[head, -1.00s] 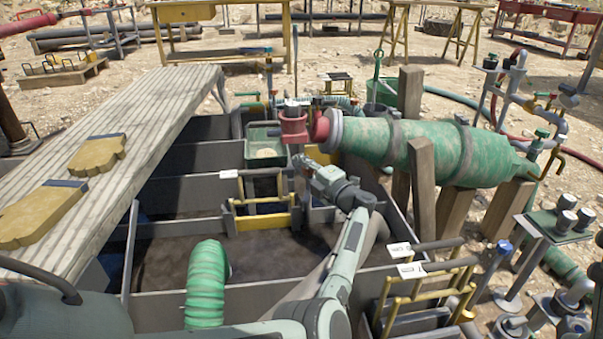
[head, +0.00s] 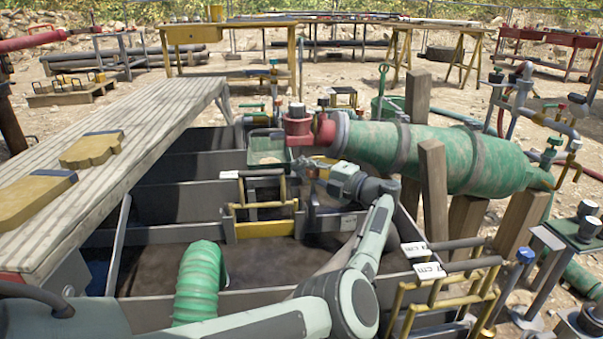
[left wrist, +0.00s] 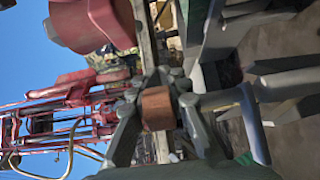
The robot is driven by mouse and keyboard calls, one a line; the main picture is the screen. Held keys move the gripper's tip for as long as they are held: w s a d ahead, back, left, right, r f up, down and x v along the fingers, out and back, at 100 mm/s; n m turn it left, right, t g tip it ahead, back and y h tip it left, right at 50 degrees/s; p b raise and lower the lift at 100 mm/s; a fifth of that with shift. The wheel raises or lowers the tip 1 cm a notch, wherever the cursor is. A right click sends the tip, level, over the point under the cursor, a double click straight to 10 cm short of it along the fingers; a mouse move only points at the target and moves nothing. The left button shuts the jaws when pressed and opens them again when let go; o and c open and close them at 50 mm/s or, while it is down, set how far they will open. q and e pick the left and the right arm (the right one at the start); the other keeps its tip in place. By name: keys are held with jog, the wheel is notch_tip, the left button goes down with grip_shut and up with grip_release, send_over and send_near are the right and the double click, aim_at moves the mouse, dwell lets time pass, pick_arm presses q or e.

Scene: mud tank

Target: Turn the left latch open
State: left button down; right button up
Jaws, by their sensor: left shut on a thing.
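My left gripper (head: 312,165) is at the far side of the mud tank (head: 190,232), just below a red fitting (head: 298,126). In the left wrist view my left gripper (left wrist: 158,108) has its fingers closed around a small copper-brown piece (left wrist: 157,108), which seems to be the left latch's handle. The fingers hide part of it. In the head view the latch is too small and covered to tell how far it is turned. My right gripper is in neither view.
A large green mud-stained cylinder (head: 430,158) lies right of the gripper, with wooden posts (head: 433,190) beside it. A yellow-framed gate (head: 264,229) and a green tray (head: 266,150) are left of it. A ribbed green hose (head: 199,280) rises in front.

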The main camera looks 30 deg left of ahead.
aim_at(319, 174)
pick_arm(q)
jog(key=shift+s+f, duration=0.1)
jog(key=shift+s, duration=0.05)
jog(key=c, duration=1.4)
grip_release()
jog(key=shift+s+d, duration=0.2)
jog(key=shift+d, duration=1.65)
jog(key=shift+s+d, duration=0.2)
jog(key=shift+d, duration=1.65)
